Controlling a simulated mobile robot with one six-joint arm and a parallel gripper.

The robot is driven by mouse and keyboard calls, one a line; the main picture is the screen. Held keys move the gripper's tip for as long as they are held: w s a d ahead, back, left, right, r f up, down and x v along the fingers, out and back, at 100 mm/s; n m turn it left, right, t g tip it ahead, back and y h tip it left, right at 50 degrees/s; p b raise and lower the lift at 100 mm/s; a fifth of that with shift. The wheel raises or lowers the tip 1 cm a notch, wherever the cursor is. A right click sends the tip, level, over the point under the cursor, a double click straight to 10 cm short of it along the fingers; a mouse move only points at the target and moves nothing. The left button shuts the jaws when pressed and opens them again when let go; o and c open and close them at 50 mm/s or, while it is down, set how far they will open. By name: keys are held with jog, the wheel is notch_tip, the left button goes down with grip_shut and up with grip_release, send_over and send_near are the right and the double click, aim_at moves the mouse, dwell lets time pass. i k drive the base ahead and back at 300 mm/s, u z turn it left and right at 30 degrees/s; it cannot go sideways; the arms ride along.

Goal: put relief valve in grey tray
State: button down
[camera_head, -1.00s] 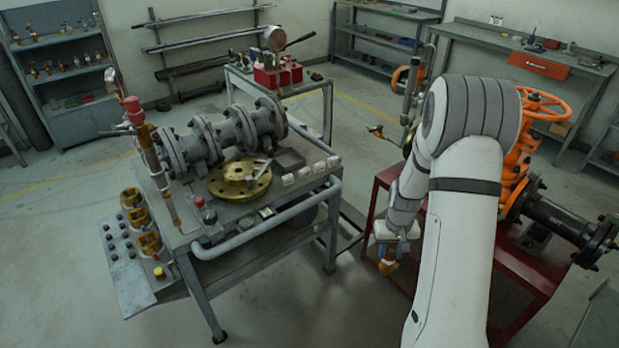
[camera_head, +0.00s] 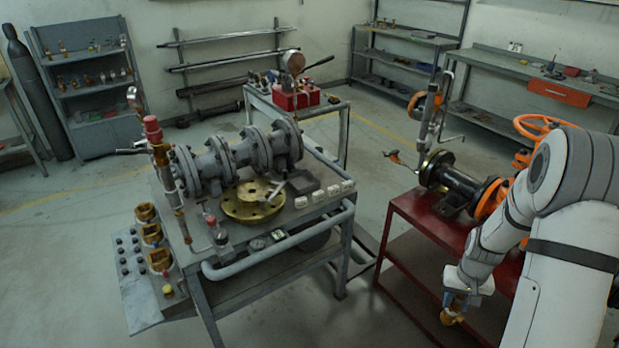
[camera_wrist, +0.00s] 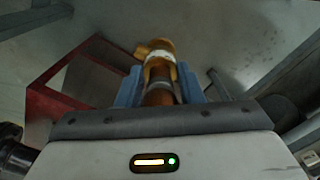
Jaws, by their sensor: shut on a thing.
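My gripper (camera_wrist: 161,92) is shut on a brass-coloured valve (camera_wrist: 160,68), which I take for the relief valve. In the wrist view the valve sits between the two blue fingers, its far end clear of them. In the head view my gripper (camera_head: 455,299) is at the lower right, and the valve (camera_head: 451,318) hangs below it, in front of the red stand. A small dark grey, flat tray-like piece (camera_head: 301,184) lies on the grey workbench beside the brass flange; I cannot tell for certain that it is the grey tray. The valve is well apart from it.
The grey workbench (camera_head: 270,247) carries a large grey flanged valve body (camera_head: 235,155), a brass flange (camera_head: 252,203) and small white blocks. A side shelf (camera_head: 140,285) holds brass rings. The red stand (camera_head: 425,222) bears a black pipe. Open floor lies between bench and stand.

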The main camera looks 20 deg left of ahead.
aim_at(308, 184)
jog(key=u, duration=0.05)
jog(key=i, duration=1.65)
jog(key=u, duration=0.6)
jog(key=i, duration=0.95)
jog(key=u, duration=0.45)
